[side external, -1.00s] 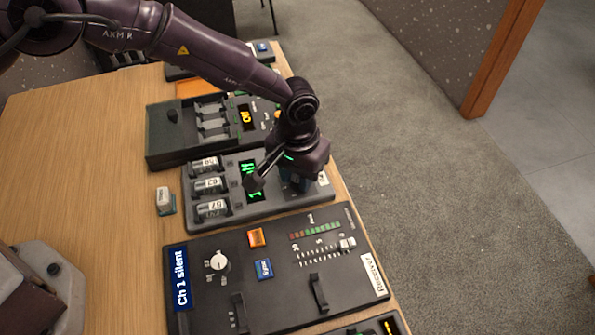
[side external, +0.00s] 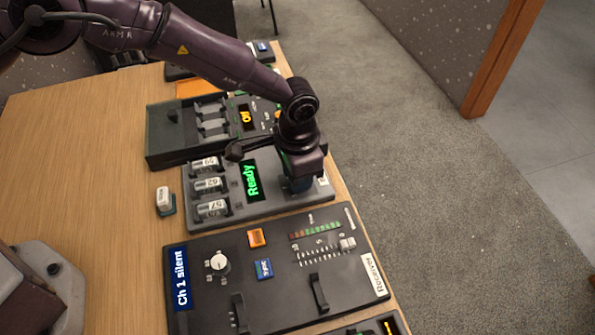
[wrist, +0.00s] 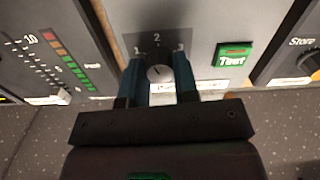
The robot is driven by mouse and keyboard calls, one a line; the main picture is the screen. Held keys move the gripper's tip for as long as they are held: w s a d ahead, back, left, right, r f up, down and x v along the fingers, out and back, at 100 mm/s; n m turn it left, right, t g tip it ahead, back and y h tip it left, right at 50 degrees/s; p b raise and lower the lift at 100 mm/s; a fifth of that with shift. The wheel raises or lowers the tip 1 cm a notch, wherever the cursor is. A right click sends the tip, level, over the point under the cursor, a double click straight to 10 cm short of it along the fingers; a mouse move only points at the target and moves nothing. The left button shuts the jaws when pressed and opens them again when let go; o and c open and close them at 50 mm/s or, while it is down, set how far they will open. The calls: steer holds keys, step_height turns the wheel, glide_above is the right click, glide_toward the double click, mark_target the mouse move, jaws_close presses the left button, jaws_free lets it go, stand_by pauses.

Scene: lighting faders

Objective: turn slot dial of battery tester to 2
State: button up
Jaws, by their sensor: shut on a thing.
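The battery tester (side external: 262,211) is a grey panel with a lit green display (side external: 252,180) reading "Ready" in the side external view. The knob's pointer is too small to read for certain. In the side external view my wrist hides the dial.
Several labelled batteries (side external: 208,186) sit in the tester's left side. A green Test button (wrist: 232,56) is right of the dial in the wrist view. The receiver panel (side external: 215,300) lies in front, and another dark device (side external: 170,150) lies behind.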

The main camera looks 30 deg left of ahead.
steer(key=shift+m, duration=1.9)
steer(key=o, duration=0.9)
step_height(320, 180, up, 13)
